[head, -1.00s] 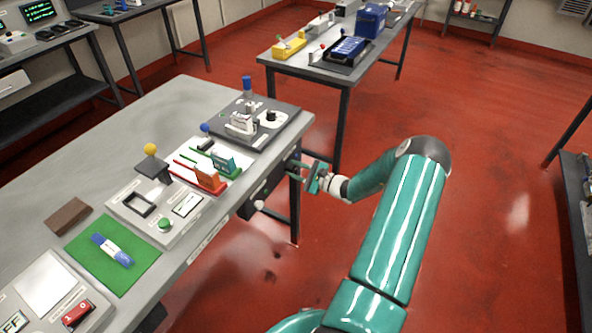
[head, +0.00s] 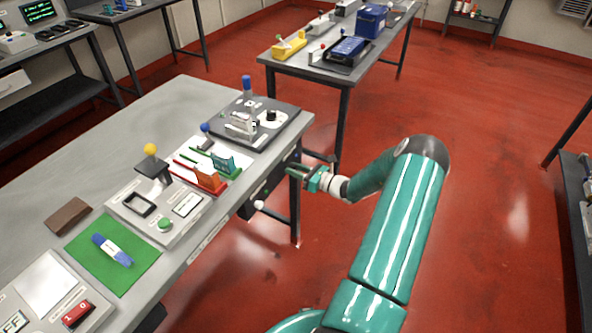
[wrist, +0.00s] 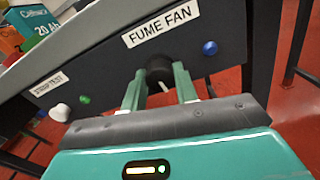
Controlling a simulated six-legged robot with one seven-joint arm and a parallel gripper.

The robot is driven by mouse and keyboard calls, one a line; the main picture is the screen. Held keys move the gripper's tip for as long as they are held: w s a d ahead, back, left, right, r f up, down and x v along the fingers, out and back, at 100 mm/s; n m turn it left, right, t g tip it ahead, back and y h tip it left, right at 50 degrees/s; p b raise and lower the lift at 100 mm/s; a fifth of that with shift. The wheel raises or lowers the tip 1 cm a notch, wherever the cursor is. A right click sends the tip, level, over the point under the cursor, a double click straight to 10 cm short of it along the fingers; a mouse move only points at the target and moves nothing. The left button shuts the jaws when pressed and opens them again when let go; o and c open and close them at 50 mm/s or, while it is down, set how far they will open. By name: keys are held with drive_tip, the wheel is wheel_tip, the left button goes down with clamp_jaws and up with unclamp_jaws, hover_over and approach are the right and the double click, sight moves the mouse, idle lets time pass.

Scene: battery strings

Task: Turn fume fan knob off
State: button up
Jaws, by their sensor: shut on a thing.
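The fume fan knob (wrist: 159,72) is a dark round knob on the black panel under the bench edge, below the FUME FAN label (wrist: 160,24). Its white mark points down in the wrist view. My gripper (wrist: 160,84) has one green finger on each side of the knob and is shut on it. In the head view my gripper (head: 292,172) reaches the panel below the far right corner of the bench; the knob itself is hidden there.
A blue light or button (wrist: 210,48) sits right of the knob. A STRAP TEST label (wrist: 50,84), a green light (wrist: 84,99) and a white knob (wrist: 60,112) are at left. A black bench leg stands close by. Red floor is clear at right.

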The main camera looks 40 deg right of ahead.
drive_tip(key=shift+f+m, duration=0.1)
drive_tip(key=shift+m, duration=0.5)
drive_tip(key=o, duration=1)
drive_tip(key=shift+c, duration=0.2)
drive_tip(key=shift+s, duration=0.1)
drive_tip(key=v, duration=1.3)
drive_tip(key=shift+s, duration=0.35)
